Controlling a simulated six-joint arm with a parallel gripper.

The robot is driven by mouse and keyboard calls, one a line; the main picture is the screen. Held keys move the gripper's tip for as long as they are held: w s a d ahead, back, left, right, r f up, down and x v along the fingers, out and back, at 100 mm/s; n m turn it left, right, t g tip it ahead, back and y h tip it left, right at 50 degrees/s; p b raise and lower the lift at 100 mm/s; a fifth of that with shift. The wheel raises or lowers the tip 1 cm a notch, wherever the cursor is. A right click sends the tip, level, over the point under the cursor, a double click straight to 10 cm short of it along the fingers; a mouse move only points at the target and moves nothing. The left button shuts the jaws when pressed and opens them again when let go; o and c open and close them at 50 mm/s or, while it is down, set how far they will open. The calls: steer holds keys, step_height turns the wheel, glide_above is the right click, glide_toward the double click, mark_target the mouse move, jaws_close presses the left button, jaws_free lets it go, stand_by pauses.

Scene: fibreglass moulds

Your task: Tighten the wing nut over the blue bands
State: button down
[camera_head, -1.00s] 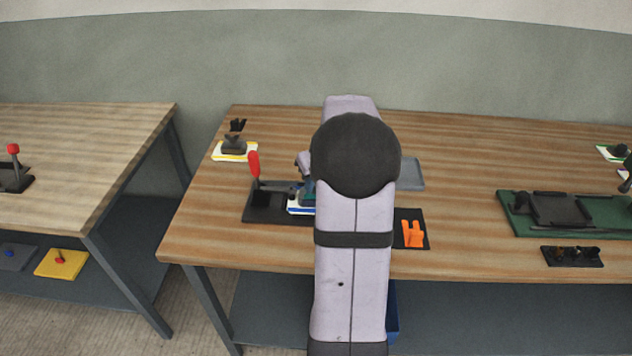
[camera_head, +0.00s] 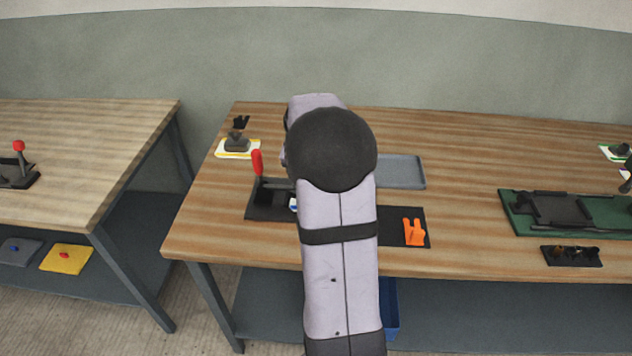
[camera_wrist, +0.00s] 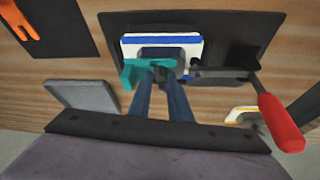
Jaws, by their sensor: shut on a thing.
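A white plate with blue bands (camera_wrist: 192,41) lies on a black base in the wrist view, with a teal piece (camera_wrist: 134,74) over its near side. My gripper (camera_wrist: 158,74) is shut at the teal piece, its dark blue fingers close together around a small dark part that I take for the wing nut. The fingertips hide most of that part, so its turn cannot be told. In the head view my arm covers the gripper and nearly all of the plate; only a small white corner (camera_head: 293,204) shows.
A red-handled clamp (camera_wrist: 280,122) stands right beside the plate in the wrist view. A grey tray (camera_head: 402,172), an orange piece (camera_head: 414,233) on a black mat and a yellow-banded plate (camera_head: 222,154) are nearby. The table between the orange piece and the green board (camera_head: 515,222) is clear.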

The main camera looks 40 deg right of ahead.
steer(key=shift+m, duration=0.4)
steer(key=c, duration=1.6)
jaws_free()
steer(key=shift+r, duration=0.1)
steer(key=shift+b+v, duration=0.7)
steer(key=shift+v, duration=2.9)
steer(key=shift+w+a, duration=0.1)
